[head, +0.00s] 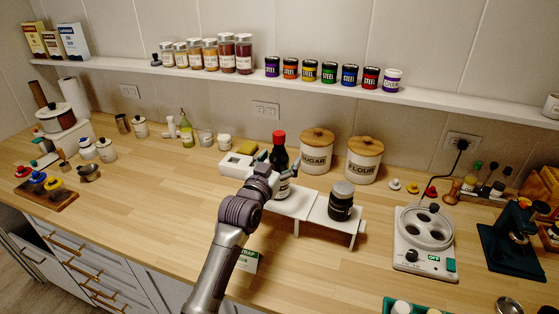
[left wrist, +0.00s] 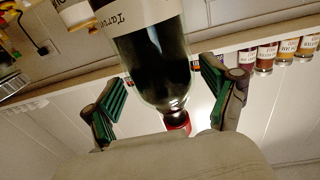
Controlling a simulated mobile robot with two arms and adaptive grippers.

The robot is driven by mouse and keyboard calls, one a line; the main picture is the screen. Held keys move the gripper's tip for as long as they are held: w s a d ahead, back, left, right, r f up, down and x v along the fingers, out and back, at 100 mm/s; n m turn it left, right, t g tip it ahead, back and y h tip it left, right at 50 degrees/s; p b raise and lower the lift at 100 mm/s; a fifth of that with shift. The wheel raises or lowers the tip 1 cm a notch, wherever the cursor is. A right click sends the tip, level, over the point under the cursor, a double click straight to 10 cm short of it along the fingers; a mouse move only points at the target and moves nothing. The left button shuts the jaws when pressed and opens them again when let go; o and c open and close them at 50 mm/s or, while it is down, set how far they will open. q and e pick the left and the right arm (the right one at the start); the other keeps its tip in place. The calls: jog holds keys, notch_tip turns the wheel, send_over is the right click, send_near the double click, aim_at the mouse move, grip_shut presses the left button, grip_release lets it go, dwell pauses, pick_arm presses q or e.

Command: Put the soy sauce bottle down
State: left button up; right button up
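The dark soy sauce bottle (head: 280,158) with a red cap and pale label stands upright in the head view, its base apparently on the white riser stand (head: 300,207). My left gripper (head: 278,162) is at the bottle from the front and hides part of it. In the left wrist view the bottle (left wrist: 155,65) appears inverted, between the two green-padded fingers of my left gripper (left wrist: 165,98). Gaps show between both pads and the glass, so the gripper looks open around the bottle. My right gripper is not in view.
A dark jar (head: 341,200) stands on the riser's right part. Sugar (head: 316,152) and flour (head: 363,160) canisters stand behind. A white hot plate device (head: 425,240) is at right. The counter left of my arm (head: 150,205) is clear.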

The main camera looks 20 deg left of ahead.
pick_arm(q)
jog(key=shift+w+a+f, duration=0.1)
jog(key=shift+s, duration=0.2)
jog(key=s+a+b, duration=0.1)
jog(key=s+b, duration=0.1)
jog(key=s, duration=0.9)
jog(key=shift+s, duration=0.3)
jog(key=shift+a, duration=0.1)
